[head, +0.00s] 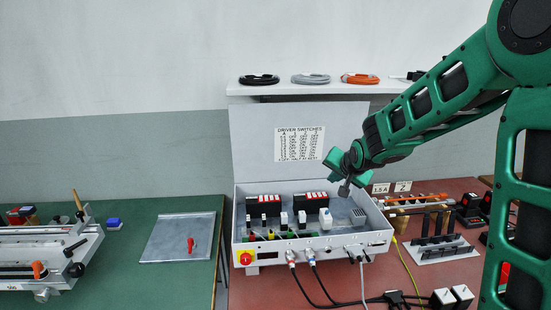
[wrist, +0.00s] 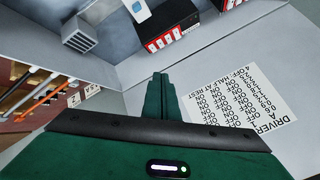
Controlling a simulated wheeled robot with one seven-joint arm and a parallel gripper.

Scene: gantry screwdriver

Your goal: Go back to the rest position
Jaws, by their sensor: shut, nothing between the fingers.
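My gripper (head: 344,190) hangs from the green arm over the right part of the open grey control box (head: 236,215). Its fingers are closed together and hold nothing. In the wrist view the shut green fingers (wrist: 160,85) point toward the box's inside and its raised lid. The lid carries a printed driver switches chart (head: 299,144), which also shows in the wrist view (wrist: 238,101). Inside the box are two black driver units with red switch blocks (head: 264,205). I cannot tell the exact gap between the fingertips and the box.
Coiled black, grey and orange cables (head: 360,79) lie on the shelf above. A rack of tools (head: 440,245) stands right of the box on the red bench. A metal plate with a red handle (head: 178,238) and a slide fixture (head: 45,260) are left. Cables run along the front.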

